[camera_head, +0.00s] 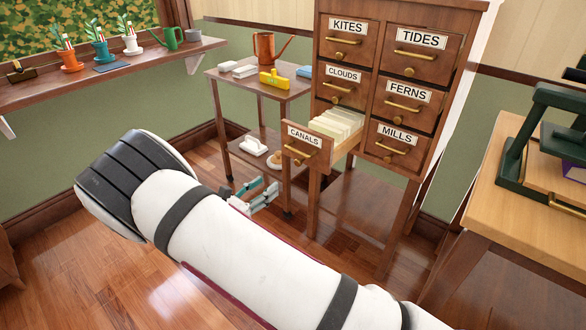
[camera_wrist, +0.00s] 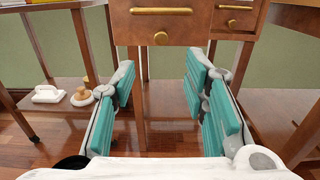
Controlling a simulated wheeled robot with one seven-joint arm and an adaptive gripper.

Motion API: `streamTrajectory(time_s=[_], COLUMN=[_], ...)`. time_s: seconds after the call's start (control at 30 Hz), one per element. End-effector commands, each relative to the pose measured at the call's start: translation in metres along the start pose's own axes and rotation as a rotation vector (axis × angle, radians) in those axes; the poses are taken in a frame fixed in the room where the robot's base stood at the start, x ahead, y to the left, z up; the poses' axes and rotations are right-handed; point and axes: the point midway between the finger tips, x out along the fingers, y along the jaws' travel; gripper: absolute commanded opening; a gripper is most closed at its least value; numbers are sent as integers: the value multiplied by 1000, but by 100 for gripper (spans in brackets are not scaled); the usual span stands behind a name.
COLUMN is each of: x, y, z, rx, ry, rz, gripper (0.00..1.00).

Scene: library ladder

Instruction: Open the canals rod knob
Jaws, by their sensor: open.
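The CANALS drawer (camera_head: 306,140) sticks out of the wooden cabinet at its lower left, with pale cards showing inside. Its front has a brass rod handle (camera_head: 303,147) and a round brass knob (camera_head: 297,162) below it.
A side table (camera_head: 227,77) with a copper watering can (camera_head: 268,48) stands left of the cabinet. Other shut drawers, such as MILLS (camera_head: 393,140), are beside and above. A wooden workbench (camera_head: 490,205) is at the right. Open floor lies in front.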

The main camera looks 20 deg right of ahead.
Motion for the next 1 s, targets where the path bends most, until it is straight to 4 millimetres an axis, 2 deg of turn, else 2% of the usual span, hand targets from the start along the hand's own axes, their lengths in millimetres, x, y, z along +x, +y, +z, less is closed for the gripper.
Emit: streamTrajectory(time_s=[0.6, 0.8, 1.0], x=[110, 128, 133], y=[-2, -2, -2], z=[0, 0, 0], rx=[2, 2, 2], ry=[1, 2, 3], rz=[-6, -5, -5], gripper=[41, 41, 41])
